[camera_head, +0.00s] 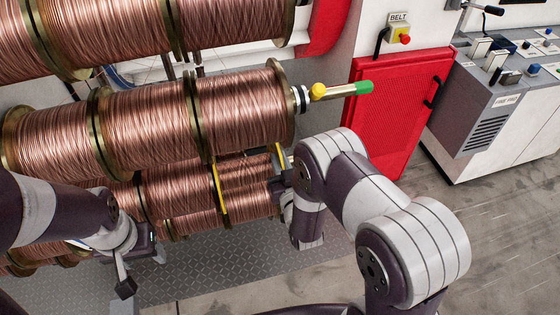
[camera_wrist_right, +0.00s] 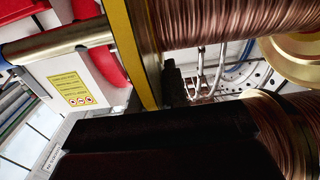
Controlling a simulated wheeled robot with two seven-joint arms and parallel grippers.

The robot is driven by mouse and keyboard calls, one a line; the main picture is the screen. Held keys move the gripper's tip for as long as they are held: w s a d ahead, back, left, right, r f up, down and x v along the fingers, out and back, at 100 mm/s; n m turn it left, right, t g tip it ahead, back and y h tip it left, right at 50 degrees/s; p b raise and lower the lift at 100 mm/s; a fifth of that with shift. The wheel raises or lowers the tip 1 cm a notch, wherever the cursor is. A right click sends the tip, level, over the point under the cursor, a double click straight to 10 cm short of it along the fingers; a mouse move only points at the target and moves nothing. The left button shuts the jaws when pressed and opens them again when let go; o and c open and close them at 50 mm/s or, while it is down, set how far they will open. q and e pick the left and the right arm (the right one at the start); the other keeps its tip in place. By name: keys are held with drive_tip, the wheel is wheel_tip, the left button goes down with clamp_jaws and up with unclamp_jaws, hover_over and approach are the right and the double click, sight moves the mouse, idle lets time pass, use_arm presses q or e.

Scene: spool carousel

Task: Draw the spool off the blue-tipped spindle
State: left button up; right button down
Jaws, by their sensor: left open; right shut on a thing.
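Copper-wound spools fill the left half of the head view. In the lower group, a spool (camera_head: 246,172) with yellow flanges sits behind my right arm. My right gripper (camera_head: 279,188) is at the right end of this group, shut on a spool there; the grip itself is mostly hidden. In the right wrist view, my dark gripper (camera_wrist_right: 170,145) fills the bottom, beside copper winding (camera_wrist_right: 285,115) and near a yellow flange (camera_wrist_right: 133,50). My left gripper (camera_head: 143,268) is open and empty, below the lower spools.
A green-tipped spindle (camera_head: 350,90) with a yellow knob sticks out above my right arm. A red mesh panel (camera_head: 395,110) and a grey control console (camera_head: 490,100) stand to the right. A bare steel bar (camera_wrist_right: 50,42) shows in the wrist view. The floor at lower right is clear.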

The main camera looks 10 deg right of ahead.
idle(0.8)
drive_tip(key=shift+w+r, duration=0.1)
drive_tip(key=shift+r, duration=0.05)
drive_tip(key=d, duration=0.9)
drive_tip(key=shift+w+r, duration=0.2)
drive_tip(key=shift+w, duration=0.05)
idle(0.6)
drive_tip(key=d+b, duration=0.2)
drive_tip(key=d, duration=0.7)
idle(1.1)
drive_tip(key=shift+d+r, duration=0.1)
